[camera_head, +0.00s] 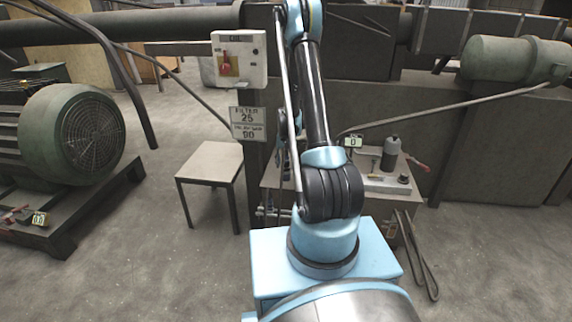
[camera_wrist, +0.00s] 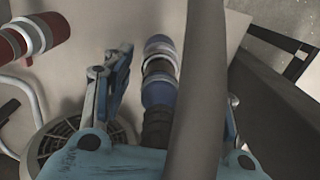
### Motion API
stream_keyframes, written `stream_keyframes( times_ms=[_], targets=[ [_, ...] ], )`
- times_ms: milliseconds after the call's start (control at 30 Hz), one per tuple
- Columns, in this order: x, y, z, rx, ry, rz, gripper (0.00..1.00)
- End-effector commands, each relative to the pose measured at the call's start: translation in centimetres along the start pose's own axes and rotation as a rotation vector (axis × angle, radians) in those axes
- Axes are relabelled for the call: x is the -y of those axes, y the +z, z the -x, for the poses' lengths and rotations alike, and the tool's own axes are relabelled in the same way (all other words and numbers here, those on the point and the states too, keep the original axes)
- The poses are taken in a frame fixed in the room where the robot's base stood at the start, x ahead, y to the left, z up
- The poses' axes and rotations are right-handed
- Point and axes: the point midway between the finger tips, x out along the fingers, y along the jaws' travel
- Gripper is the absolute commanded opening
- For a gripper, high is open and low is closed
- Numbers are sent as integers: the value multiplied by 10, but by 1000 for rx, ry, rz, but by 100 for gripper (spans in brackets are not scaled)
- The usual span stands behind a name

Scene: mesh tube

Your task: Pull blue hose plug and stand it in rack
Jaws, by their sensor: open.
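In the wrist view, a blue plug (camera_wrist: 160,72) with pale rings sits on a dark hose or stem between the fingers of my gripper (camera_wrist: 176,78). The fingers are spread, with the left one apart from the plug. A thick grey tube (camera_wrist: 205,70) crosses in front and hides the plug's right side and part of the space by the right finger. In the head view my arm hides the gripper and the plug. I cannot make out a rack for certain in either view.
A red plug-like part (camera_wrist: 30,38) with a pale ring and a round grille (camera_wrist: 62,142) lie left in the wrist view. In the head view, a switch box (camera_head: 239,60) stands beside my arm, a small table (camera_head: 211,160) left, and a bottle (camera_head: 391,153) on a bench right.

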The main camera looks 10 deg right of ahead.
Motion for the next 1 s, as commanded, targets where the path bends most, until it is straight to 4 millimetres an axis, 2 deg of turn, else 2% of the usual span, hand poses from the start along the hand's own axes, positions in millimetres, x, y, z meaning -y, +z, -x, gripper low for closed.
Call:
stream_keyframes(
  times_ms=[267,1000],
  targets=[
    [0,0,-14,0,0,0,53],
    [0,0,-14,0,0,-1,53]
  ],
)
